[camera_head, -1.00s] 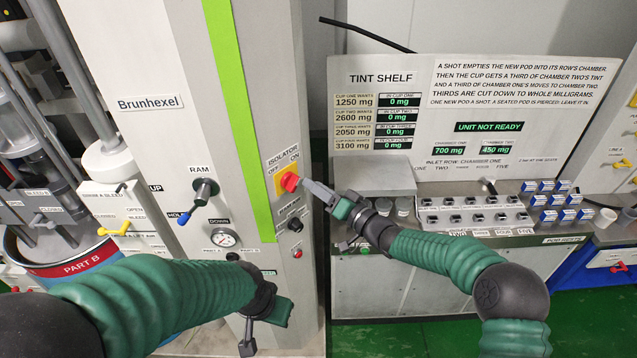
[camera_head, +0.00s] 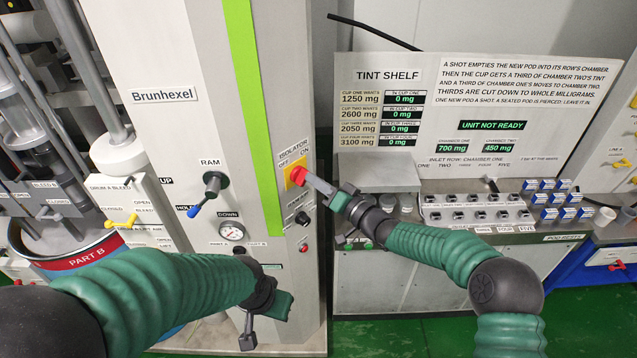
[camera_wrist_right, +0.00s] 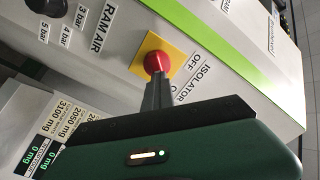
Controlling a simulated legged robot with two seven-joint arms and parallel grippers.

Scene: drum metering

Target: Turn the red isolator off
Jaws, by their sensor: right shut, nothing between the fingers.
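The red isolator (camera_head: 297,174) is a red knob on a yellow plate on the side face of the grey Brunhexel cabinet, under the ISOLATOR label with OFF and ON. My right gripper (camera_head: 310,180) is shut and empty, its fingertips at the knob, seemingly touching it. In the right wrist view the red knob (camera_wrist_right: 157,62) sits on its yellow plate, with the shut fingers (camera_wrist_right: 157,90) right against it and hiding part of it. The knob's exact pointing direction is hard to tell. My left gripper (camera_head: 248,335) hangs low at the cabinet's front, fingers small and unclear.
A black ram air knob (camera_head: 302,218) and a red button (camera_head: 304,249) sit below the isolator. The ram lever (camera_head: 207,190) and a gauge (camera_head: 231,232) are on the cabinet's front. The tint shelf (camera_head: 470,120) stands to the right.

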